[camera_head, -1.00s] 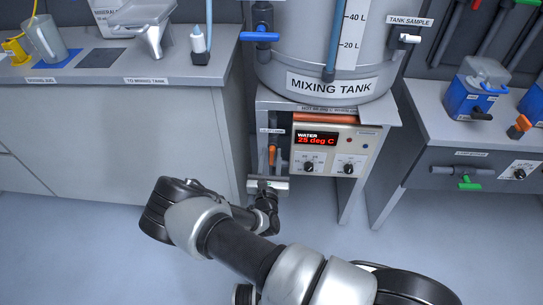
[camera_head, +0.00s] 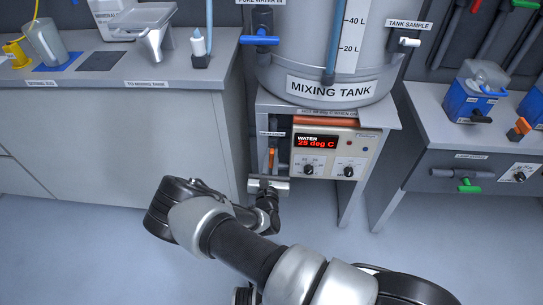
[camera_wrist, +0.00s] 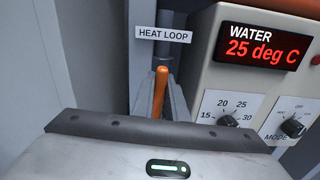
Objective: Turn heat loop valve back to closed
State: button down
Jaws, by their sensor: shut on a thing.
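The heat loop valve's orange handle (camera_wrist: 158,92) stands roughly upright under the HEAT LOOP label (camera_wrist: 163,34) in the wrist view. In the head view the handle (camera_head: 271,157) is small, in the narrow gap left of the heater panel below the mixing tank. My gripper (camera_wrist: 160,98) is shut on the handle, with one grey finger on each side of it. In the head view my gripper (camera_head: 270,168) reaches up to it from below. The valve's body and the handle's lower end are hidden behind the gripper.
The heater panel (camera_head: 326,156) with its red 25 deg C display and knobs is close on the right. The grey counter's side (camera_head: 200,140) is close on the left. The mixing tank (camera_head: 325,60) stands above. Floor in front is clear.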

jog(key=m+p, duration=0.3)
jog(key=shift+d+r, duration=0.15)
jog(key=shift+d, duration=0.1)
jog(key=m+p, duration=0.1)
jog(key=m, duration=0.2)
jog(key=m+p, duration=0.1)
jog(key=m, duration=0.1)
jog(key=shift+d+f+p, duration=0.2)
jog(key=shift+f+p, duration=0.05)
jog(key=shift+p, duration=0.05)
jog(key=shift+s+d+f+m+p, duration=0.15)
jog(key=shift+m+p, duration=0.3)
jog(key=shift+m, duration=1)
jog(key=shift+w+a+f+m+p, duration=0.15)
jog(key=shift+m+p, duration=0.3)
jog(key=shift+m, duration=1.05)
jog(key=shift+s+d+f+m+p, duration=0.1)
jog(key=shift+f+m+p, duration=0.25)
jog(key=shift+m, duration=1.1)
jog(key=c, duration=1.8)
grip_release()
jog(key=shift+r, duration=0.1)
jog(key=shift+o, duration=0.2)
